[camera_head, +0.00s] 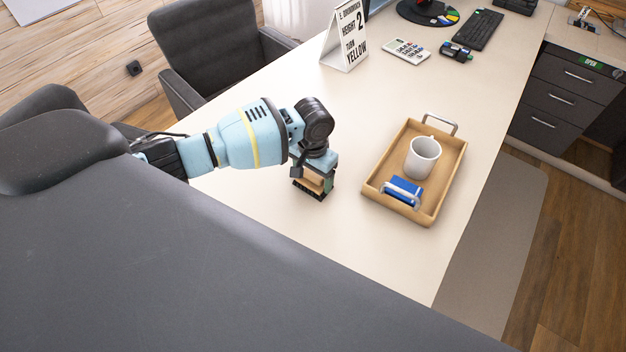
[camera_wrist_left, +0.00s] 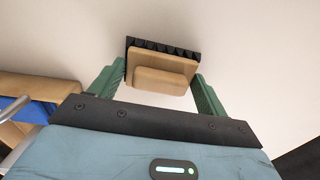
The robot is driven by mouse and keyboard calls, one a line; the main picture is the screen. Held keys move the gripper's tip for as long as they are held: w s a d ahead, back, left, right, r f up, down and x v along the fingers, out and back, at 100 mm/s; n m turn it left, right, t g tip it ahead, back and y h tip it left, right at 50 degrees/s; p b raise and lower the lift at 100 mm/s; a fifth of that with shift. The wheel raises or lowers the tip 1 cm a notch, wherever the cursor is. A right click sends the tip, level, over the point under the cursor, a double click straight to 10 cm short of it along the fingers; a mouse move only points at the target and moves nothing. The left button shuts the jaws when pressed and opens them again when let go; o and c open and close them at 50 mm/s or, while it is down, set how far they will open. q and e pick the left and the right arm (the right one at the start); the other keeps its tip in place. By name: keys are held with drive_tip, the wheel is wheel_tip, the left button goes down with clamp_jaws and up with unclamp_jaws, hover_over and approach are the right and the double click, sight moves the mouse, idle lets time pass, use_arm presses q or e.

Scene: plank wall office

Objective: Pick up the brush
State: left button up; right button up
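The brush (camera_head: 308,187) has a light wooden back and black bristles, and is on the desk under my left gripper (camera_head: 316,177). In the left wrist view the brush (camera_wrist_left: 162,78) lies between the two green fingers of my left gripper (camera_wrist_left: 158,78). One finger is on each side, with a small gap visible beside the raised wooden grip. The fingers look open, and I cannot tell whether either touches the wider wooden board. The gripper hides part of the brush in the head view. My right gripper is not in view.
A wooden tray (camera_head: 449,181) with metal handles stands to the right, holding a white mug (camera_head: 421,158) and a blue item (camera_head: 404,189). A flip sign (camera_head: 346,40), a calculator (camera_head: 406,50) and a keyboard (camera_head: 477,30) are farther back. The desk between brush and sign is clear.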

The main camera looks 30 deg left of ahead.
sight(313, 174)
use_arm(q)
drive_tip(key=c, duration=0.5)
drive_tip(key=shift+r, duration=0.15)
drive_tip(key=shift+r, duration=0.55)
wheel_tip(313, 174, up, 2)
drive_tip(key=shift+r, duration=0.2)
drive_tip(key=s+d, duration=0.3)
drive_tip(key=d, duration=0.1)
drive_tip(key=s+d+p, duration=0.1)
drive_tip(key=s+d, duration=0.2)
drive_tip(key=d, duration=0.1)
drive_tip(key=s+d+r, duration=0.1)
drive_tip(key=s+d, duration=0.2)
drive_tip(key=d, duration=0.1)
drive_tip(key=shift+s+d+r+p, duration=0.1)
drive_tip(key=shift+s+d+p, duration=0.2)
drive_tip(key=shift+s+d, duration=0.1)
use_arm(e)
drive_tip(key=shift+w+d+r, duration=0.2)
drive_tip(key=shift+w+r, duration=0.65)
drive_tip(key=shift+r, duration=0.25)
